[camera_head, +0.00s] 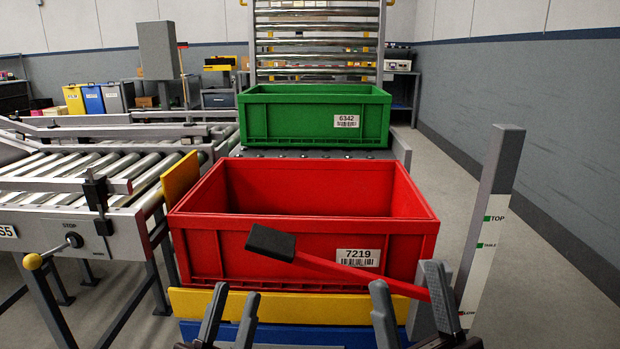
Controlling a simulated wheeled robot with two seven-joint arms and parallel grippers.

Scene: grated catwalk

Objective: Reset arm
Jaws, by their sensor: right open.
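My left gripper (236,296) is at the bottom centre-left, in front of the yellow and blue panels below the red crate. Its two fingers point up and stand apart with nothing between them. My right gripper (406,281) is at the bottom, right of centre, with its fingers wide apart. A red bar (340,270) with a black end (270,242) slants across the front of the red crate and down right towards the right gripper. It passes by the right gripper's fingertips; I cannot tell whether they touch. The rest of both grippers is cut off by the bottom edge.
An empty-looking red crate (300,245) labelled 7219 stands close in front. A green crate (285,118) labelled 6342 stands behind it. A roller conveyor (80,180) is at the left. A grey post (490,200) marked TOP rises at the right; floor beyond is clear.

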